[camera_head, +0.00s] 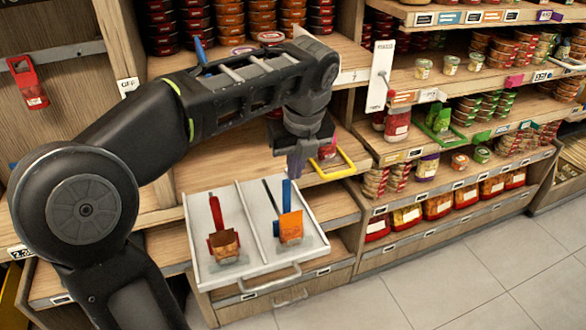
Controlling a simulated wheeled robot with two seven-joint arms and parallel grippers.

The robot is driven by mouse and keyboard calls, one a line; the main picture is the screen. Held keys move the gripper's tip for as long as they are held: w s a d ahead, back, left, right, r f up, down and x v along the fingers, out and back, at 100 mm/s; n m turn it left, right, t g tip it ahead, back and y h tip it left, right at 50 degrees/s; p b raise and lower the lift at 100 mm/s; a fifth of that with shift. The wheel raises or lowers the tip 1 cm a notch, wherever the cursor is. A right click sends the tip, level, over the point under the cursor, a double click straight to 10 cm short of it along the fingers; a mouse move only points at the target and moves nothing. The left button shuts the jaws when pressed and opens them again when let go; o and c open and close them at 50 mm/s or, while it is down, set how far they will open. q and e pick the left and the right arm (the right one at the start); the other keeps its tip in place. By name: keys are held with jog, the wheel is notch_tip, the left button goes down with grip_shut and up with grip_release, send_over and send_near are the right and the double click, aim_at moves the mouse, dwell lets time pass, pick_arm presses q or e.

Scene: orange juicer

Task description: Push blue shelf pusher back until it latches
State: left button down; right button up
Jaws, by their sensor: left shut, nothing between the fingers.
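A blue shelf pusher (286,193) stands upright in the right lane of a pulled-out white tray (250,266). An orange carton (291,227) sits right in front of it and hides its lower part. My left gripper (296,172) points down just above and slightly right of the top of the blue pusher. Its fingers are shut with nothing between them. I cannot tell whether the fingertips touch the pusher. My right gripper is not in view.
A red pusher (216,213) with a brown carton (224,244) stands in the left lane. A yellow frame (334,170) sits just right of my gripper. Another blue piece (200,52) is on the upper shelf behind my arm. Stocked shelves line the right; the floor (450,265) is clear.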

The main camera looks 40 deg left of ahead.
aim_at(285, 181)
pick_arm(q)
jog(key=w+a+f, duration=0.1)
jog(key=f, duration=0.1)
jog(key=a+f+p, duration=0.1)
jog(key=f, duration=0.2)
jog(key=w+a+f, duration=0.1)
jog(key=f, duration=0.2)
jog(key=shift+w+a+p, duration=0.3)
jog(key=shift+a+p, duration=0.05)
jog(key=shift+w+a, duration=0.45)
jog(key=shift+a, duration=0.2)
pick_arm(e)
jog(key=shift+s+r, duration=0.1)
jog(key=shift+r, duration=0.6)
